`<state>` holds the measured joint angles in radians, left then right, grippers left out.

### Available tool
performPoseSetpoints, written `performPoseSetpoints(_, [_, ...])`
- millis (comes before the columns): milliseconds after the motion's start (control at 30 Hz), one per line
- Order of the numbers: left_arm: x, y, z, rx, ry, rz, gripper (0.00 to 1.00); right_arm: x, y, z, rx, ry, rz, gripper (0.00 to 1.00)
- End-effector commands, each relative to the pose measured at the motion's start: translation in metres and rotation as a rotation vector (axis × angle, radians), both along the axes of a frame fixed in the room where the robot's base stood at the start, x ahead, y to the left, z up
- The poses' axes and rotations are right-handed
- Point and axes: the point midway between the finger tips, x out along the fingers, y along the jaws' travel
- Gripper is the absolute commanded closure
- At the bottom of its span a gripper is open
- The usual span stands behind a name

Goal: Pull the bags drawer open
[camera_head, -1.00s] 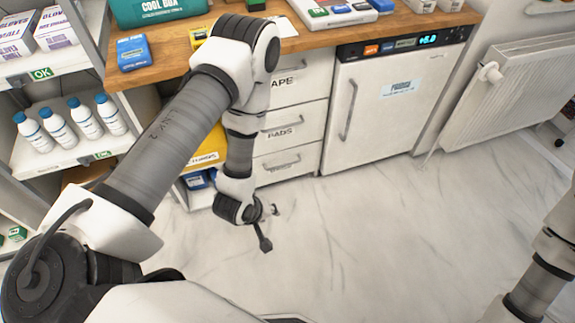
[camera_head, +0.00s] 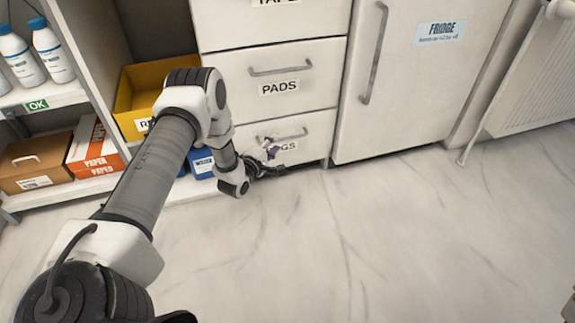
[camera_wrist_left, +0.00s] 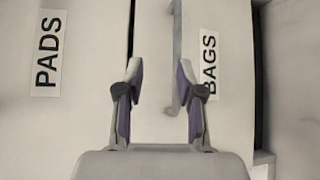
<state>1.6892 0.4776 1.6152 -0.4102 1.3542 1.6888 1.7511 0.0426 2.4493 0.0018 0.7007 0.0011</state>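The bags drawer (camera_head: 314,137) is the bottom white drawer of the stack and looks shut, flush with the drawers above. Its grey bar handle (camera_head: 290,136) is partly seen above my left gripper (camera_head: 270,156), which covers part of the BAGS label. In the left wrist view, the left gripper (camera_wrist_left: 160,80) is open with nothing held. The drawer handle (camera_wrist_left: 177,50) runs up the picture ahead of the fingers, nearer the right-hand finger. Whether it lies between the fingertips in depth, I cannot tell. My right gripper is not in view.
The pads drawer (camera_head: 318,78) is directly above, shut. A white fridge door (camera_head: 420,90) stands to the right. Open shelves with a yellow bin (camera_head: 130,95), paper boxes (camera_head: 95,150) and bottles are at the left. The floor (camera_head: 380,240) in front is clear.

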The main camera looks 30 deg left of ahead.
Motion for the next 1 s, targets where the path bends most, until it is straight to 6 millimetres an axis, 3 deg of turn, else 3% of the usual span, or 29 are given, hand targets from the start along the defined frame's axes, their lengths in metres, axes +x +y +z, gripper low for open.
performPoseSetpoints(33, [-0.002, 0.003, -0.026, -0.001, 0.001, 0.006, 0.63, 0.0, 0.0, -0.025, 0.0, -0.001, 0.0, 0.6])
performPoseSetpoints(100, [-0.002, 0.004, -0.031, -0.001, 0.002, 0.008, 0.63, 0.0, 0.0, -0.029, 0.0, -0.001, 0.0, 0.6])
performPoseSetpoints(267, [0.009, 0.004, -0.031, 0.0, 0.002, 0.006, 0.63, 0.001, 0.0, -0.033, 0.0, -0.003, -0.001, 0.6])
performPoseSetpoints(600, [0.067, 0.008, -0.041, 0.001, 0.003, 0.006, 0.63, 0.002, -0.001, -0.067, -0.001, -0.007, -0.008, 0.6])
performPoseSetpoints(900, [0.074, 0.008, -0.038, -0.001, 0.006, 0.006, 0.63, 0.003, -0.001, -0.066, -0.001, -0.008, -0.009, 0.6])
performPoseSetpoints(967, [0.074, 0.008, -0.038, -0.001, 0.006, 0.007, 0.8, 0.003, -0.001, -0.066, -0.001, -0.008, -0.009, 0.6])
performPoseSetpoints(1000, [0.074, 0.008, -0.038, -0.001, 0.006, 0.006, 0.95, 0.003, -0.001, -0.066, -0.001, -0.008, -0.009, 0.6])
